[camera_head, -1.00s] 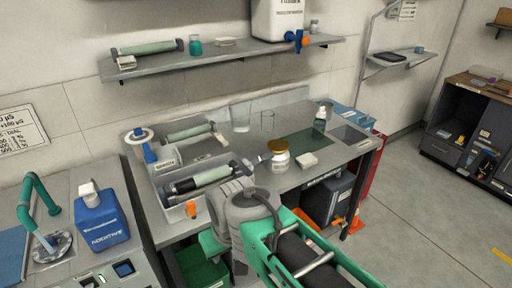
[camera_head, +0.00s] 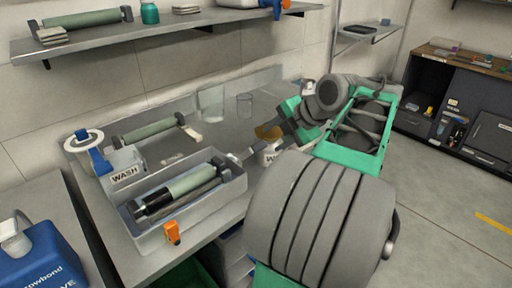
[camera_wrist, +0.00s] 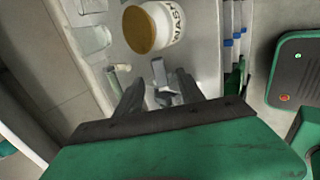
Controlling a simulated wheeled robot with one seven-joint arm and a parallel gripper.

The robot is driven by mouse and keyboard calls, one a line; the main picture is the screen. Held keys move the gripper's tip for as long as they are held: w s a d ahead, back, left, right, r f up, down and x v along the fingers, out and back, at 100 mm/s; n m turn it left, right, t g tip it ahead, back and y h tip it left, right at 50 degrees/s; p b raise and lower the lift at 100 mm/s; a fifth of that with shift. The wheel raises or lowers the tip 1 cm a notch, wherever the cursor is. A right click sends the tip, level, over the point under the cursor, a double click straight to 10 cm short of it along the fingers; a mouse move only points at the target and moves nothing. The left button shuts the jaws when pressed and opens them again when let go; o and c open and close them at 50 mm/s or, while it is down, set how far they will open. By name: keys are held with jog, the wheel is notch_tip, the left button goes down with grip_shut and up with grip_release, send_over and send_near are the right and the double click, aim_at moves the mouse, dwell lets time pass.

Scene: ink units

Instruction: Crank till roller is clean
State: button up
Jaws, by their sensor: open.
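A roller (camera_head: 192,180) lies in the grey wash tray (camera_head: 238,188) in the head view. Its surface is green, with a black band at the left end. A grey crank part (camera_head: 240,157) sticks out near the tray's right end. My gripper (camera_wrist: 158,82) is open, with its dark fingers pointing toward that end of the tray. In the wrist view a small grey piece (camera_wrist: 160,72), perhaps the crank's grip, shows between the fingers. I cannot tell whether they touch it. A white wash jar (camera_head: 270,152) with an ochre lid stands just beyond the fingers.
A second roller (camera_head: 152,130) lies behind the tray, beside a box labelled WASH (camera_head: 125,168). An orange clip (camera_head: 172,232) is on the tray's front. Clear beakers (camera_head: 210,103) stand at the back. A wall shelf (camera_head: 170,28) holds another roller.

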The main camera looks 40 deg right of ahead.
aim_at(261, 145)
jog(key=x, duration=0.7)
jog(key=shift+w+a, duration=0.2)
jog(key=shift+a, duration=0.2)
grip_shut()
jog(key=shift+r, duration=0.1)
dwell(0.7)
